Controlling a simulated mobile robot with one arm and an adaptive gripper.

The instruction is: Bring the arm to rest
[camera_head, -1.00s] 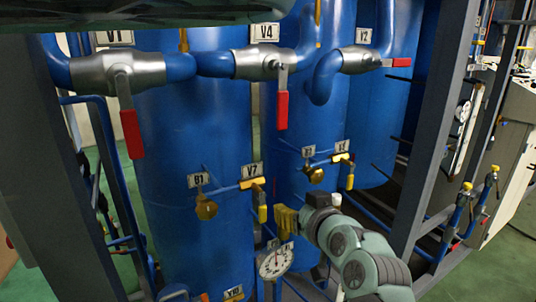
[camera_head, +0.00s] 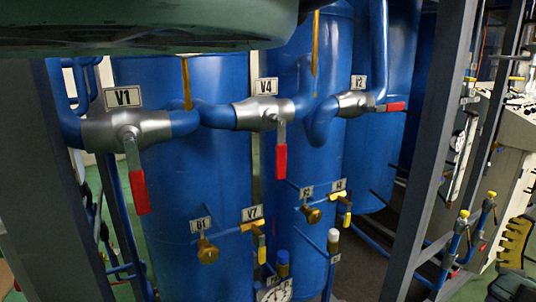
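My gripper (camera_head: 515,243) is at the lower right edge of the view, with its yellow ridged fingers pointing up. Its dark base is cut off by the frame, and I cannot tell whether the fingers are apart or together. No held object shows. It appears to the right of the grey frame post and in front of the white cabinet, apart from the valves. The rest of the arm near the gripper is out of view.
Blue tanks (camera_head: 190,190) stand behind valves V1 (camera_head: 128,132) and V4 (camera_head: 265,115), whose red handles hang down. The valve at upper right (camera_head: 358,103) has its red handle sideways. A grey post (camera_head: 430,150) and white cabinet (camera_head: 508,180) stand right.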

